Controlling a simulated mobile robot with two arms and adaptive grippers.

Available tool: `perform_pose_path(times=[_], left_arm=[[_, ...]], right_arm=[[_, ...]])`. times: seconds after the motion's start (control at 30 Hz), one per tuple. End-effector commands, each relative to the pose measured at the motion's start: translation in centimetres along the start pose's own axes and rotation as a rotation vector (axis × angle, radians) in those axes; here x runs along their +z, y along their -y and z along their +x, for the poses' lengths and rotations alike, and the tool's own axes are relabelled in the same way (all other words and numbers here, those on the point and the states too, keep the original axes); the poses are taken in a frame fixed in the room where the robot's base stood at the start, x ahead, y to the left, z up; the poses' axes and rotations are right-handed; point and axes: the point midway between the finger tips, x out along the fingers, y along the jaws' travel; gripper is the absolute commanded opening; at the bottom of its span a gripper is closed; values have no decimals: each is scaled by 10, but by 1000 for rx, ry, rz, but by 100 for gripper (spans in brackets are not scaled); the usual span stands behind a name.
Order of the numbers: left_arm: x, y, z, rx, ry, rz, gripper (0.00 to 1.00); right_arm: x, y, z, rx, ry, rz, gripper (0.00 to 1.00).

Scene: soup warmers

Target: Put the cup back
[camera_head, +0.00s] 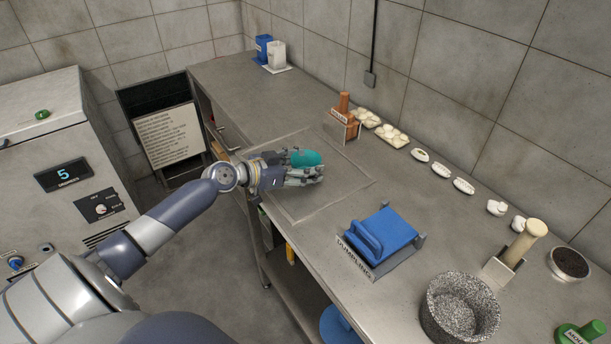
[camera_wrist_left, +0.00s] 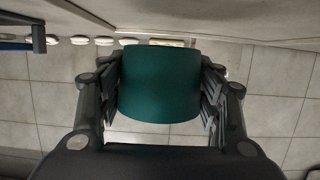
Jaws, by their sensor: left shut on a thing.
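The cup is teal-green (camera_head: 306,158) and is held between the fingers of my left gripper (camera_head: 300,172), above the metal counter near a faint square outline. In the left wrist view the cup (camera_wrist_left: 160,84) fills the middle, with the gripper's fingers (camera_wrist_left: 160,100) closed on both its sides. Whether the cup touches the counter cannot be told. My right gripper is not in view.
On the counter (camera_head: 240,95) stand a blue dumpling press (camera_head: 382,235), a stone mortar (camera_head: 459,308), a wooden-handled tool (camera_head: 343,112) and several dumplings along the wall. Blue and white containers (camera_head: 276,55) stand at the far end. A machine (camera_head: 62,160) is at left.

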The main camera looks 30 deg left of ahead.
Motion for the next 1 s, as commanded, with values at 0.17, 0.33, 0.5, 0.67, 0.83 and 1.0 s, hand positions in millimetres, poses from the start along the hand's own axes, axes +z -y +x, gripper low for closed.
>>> perform_pose_path(times=[0.17,0.33,0.5,0.67,0.83,1.0], left_arm=[[2,8,5,1,-1,-3,31],[23,8,11,1,-1,-6,31],[33,8,14,0,-1,-1,31],[33,8,14,1,-1,0,31],[36,8,15,1,-1,0,31],[36,8,14,1,-1,0,82]], right_arm=[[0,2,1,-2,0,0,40],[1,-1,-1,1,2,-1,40],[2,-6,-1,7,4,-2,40],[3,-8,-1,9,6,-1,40],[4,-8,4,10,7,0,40],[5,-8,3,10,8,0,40]])
